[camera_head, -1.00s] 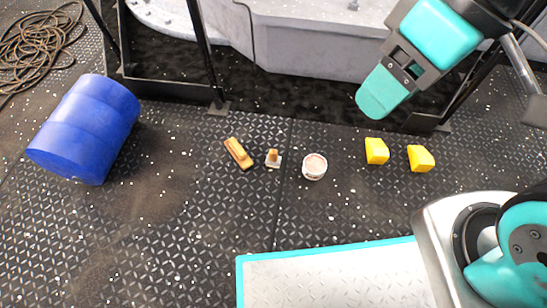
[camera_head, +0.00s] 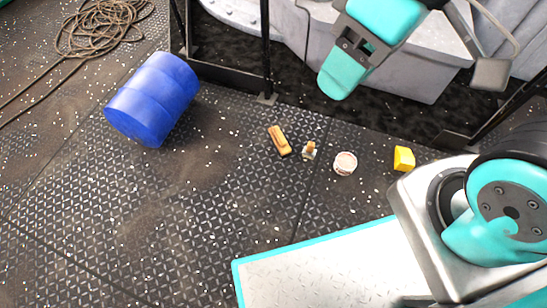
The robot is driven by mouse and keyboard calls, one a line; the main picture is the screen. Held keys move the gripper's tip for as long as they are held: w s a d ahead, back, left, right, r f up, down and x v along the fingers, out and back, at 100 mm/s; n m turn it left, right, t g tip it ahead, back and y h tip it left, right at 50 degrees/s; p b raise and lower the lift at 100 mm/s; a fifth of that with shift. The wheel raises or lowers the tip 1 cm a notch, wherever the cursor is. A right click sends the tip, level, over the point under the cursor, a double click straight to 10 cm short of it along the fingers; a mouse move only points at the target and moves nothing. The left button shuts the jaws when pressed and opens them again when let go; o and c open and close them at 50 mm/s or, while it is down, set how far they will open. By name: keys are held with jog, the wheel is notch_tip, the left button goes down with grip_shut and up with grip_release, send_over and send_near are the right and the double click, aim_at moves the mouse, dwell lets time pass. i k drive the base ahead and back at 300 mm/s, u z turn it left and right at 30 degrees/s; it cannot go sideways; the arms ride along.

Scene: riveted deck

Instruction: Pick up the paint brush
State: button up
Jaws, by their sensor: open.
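A small object with a brown-orange top and a whitish base (camera_head: 309,150) lies on the deck near the middle of the head view; it may be the paint brush, but it is too small to be sure.
A round whitish tub (camera_head: 345,163) and a yellow block (camera_head: 404,158) lie to the right. A blue barrel (camera_head: 153,99) lies at left, with a coiled rope (camera_head: 100,28) beyond. Dark frame posts (camera_head: 266,50) and a grey structure (camera_head: 420,75) stand behind. The deck at lower left is open.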

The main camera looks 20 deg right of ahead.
aim_at(309, 152)
jog(key=u, duration=1.7)
jog(key=i, duration=1.05)
jog(key=z, duration=2.9)
